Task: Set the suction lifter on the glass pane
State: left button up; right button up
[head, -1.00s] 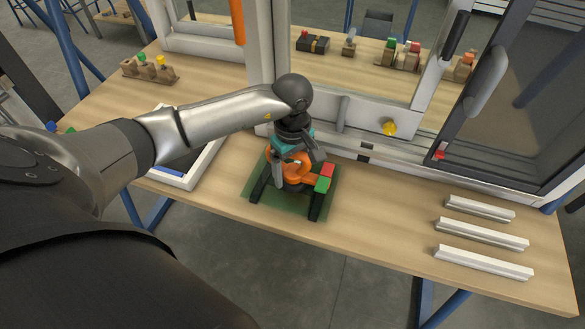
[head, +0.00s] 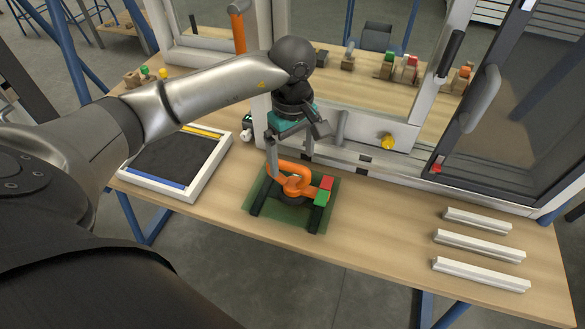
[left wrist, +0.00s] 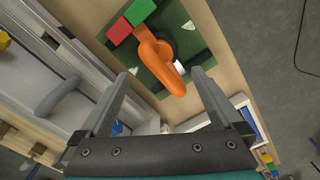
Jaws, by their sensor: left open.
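The suction lifter (head: 294,184), with an orange curved handle and a dark round base, sits on a dark green sheet (head: 285,215) flanked by two black bars. The sheet may be the glass pane; I cannot be sure. In the left wrist view the lifter's orange handle (left wrist: 158,58) lies just beyond the fingertips. My left gripper (head: 297,155) is open and empty above the lifter, one finger near the handle's left side. It also shows in the left wrist view (left wrist: 163,78). My right gripper is not in view.
A white-framed tray (head: 207,180) with a dark panel and blue and yellow strips lies left. Several white bars (head: 480,245) lie right. A white window frame (head: 350,140) with a yellow knob (head: 388,142) stands behind the lifter. The table between lifter and white bars is clear.

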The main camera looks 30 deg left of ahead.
pick_arm(q)
jog(key=shift+r, duration=1.35)
